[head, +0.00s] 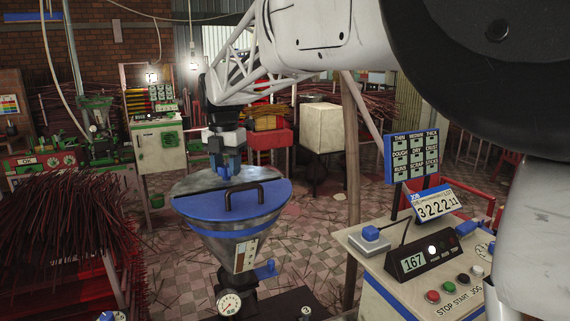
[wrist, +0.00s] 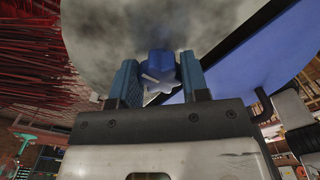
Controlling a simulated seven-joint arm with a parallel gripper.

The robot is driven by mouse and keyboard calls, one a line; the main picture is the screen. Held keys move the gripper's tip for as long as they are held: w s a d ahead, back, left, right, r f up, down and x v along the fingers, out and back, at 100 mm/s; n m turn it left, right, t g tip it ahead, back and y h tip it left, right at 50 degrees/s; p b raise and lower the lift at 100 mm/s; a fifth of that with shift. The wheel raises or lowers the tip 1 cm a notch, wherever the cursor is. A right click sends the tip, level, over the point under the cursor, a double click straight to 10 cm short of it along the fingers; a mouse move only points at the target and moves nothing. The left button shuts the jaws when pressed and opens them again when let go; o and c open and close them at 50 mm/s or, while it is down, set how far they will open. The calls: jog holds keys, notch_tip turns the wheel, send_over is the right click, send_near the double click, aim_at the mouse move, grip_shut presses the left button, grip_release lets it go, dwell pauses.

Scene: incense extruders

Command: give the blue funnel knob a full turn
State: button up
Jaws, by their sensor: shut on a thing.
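The steel funnel (head: 232,230) stands in the middle of the head view, with a half-blue lid (head: 195,206) and a black handle. My gripper (head: 225,168) points down at the lid's far side, behind the handle. In the wrist view, the blue funnel knob (wrist: 160,64) sits between the two blue fingers of my gripper (wrist: 160,82), which is shut on it. A pale star-shaped piece shows at the knob's near end. In the head view the fingers mostly hide the knob. A second blue part (head: 265,269) sticks out low on the funnel's right side.
A dial gauge (head: 229,303) is below the funnel. At the right stands a control desk (head: 445,296) with coloured buttons, a display (head: 413,262) and a blue sign (head: 411,154). Bundles of red incense sticks (head: 65,225) fill the left. The black handle (head: 244,196) is close to my gripper.

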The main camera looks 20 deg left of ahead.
jog(key=shift+m, duration=0.5)
